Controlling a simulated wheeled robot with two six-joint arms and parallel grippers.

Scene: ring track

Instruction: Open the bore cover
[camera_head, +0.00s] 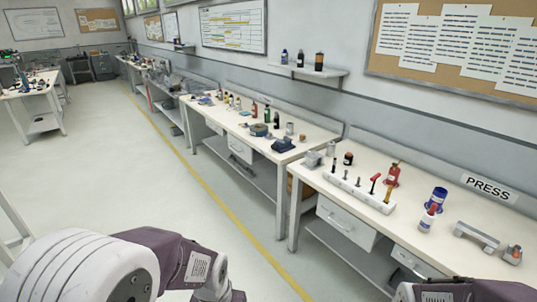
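I cannot make out a bore cover in the head view. The nearest workbench (352,210) stands at the right under a PRESS sign (489,188). On its right end is a grey bracket-like part (476,236), with a small grey and orange item (513,254) beside it. Parts of my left arm show at the bottom left and parts of my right arm at the bottom right. Neither gripper shows in the frame.
A second bench (228,114) with bottles and a vise (283,144) lies beyond.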

